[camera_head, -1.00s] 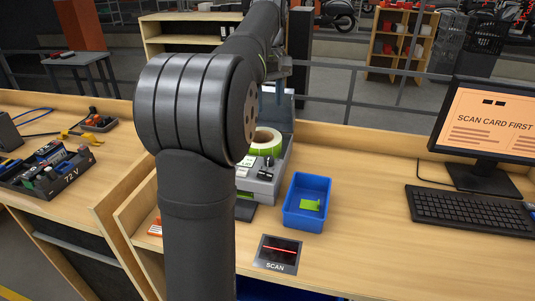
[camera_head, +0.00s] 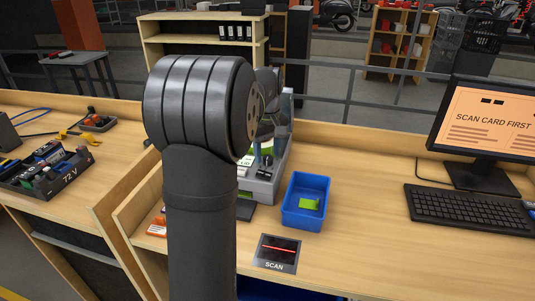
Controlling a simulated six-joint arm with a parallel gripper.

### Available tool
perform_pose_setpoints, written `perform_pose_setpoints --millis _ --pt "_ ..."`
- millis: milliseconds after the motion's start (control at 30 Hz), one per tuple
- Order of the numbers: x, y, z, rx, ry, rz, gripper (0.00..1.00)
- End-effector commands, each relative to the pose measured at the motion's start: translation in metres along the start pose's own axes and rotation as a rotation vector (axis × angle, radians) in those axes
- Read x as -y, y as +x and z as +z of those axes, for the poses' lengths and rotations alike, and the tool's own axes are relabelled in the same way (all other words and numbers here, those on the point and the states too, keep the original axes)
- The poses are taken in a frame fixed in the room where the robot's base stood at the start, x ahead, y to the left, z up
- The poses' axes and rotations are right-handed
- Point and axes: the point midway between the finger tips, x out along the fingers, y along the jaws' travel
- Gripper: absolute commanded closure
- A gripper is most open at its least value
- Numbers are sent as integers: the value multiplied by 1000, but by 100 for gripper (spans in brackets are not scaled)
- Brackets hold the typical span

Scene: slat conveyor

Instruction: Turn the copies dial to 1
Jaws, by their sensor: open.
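A grey label printer (camera_head: 263,188) stands on the counter, largely hidden behind my arm. Part of a green-edged label roll and a small dark upright part on its front show beside my elbow. I cannot make out the copies dial or its setting; it may be hidden or too small to tell. My wrist shows just right of the elbow, over the printer. My gripper's fingers are hidden behind my own arm, so their place relative to the dial cannot be seen.
A blue bin (camera_head: 305,202) with a green piece inside stands right of the printer. A black scan pad (camera_head: 277,253) lies in front. A keyboard (camera_head: 469,211) and a monitor (camera_head: 489,125) reading "SCAN CARD FIRST" are at right. A battery tray (camera_head: 46,172) is at left.

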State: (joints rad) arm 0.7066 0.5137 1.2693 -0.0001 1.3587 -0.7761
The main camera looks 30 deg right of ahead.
Motion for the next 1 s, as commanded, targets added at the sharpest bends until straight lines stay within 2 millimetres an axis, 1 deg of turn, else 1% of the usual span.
perform_pose_setpoints --millis 33,133,400,433,567,600,633,667,867,1000 --pt "0 5 0 1 0 -1 50" --pt "0 10 0 0 0 0 50" --pt "0 11 0 0 0 0 50" --pt "0 11 0 0 0 0 52" --pt "0 11 0 0 0 0 78" --pt "0 11 0 0 0 0 86" --pt "0 11 0 0 0 0 92" --pt "0 11 0 0 0 0 95" --pt "0 11 0 0 10 0 95" --pt "0 11 0 0 50 0 95"
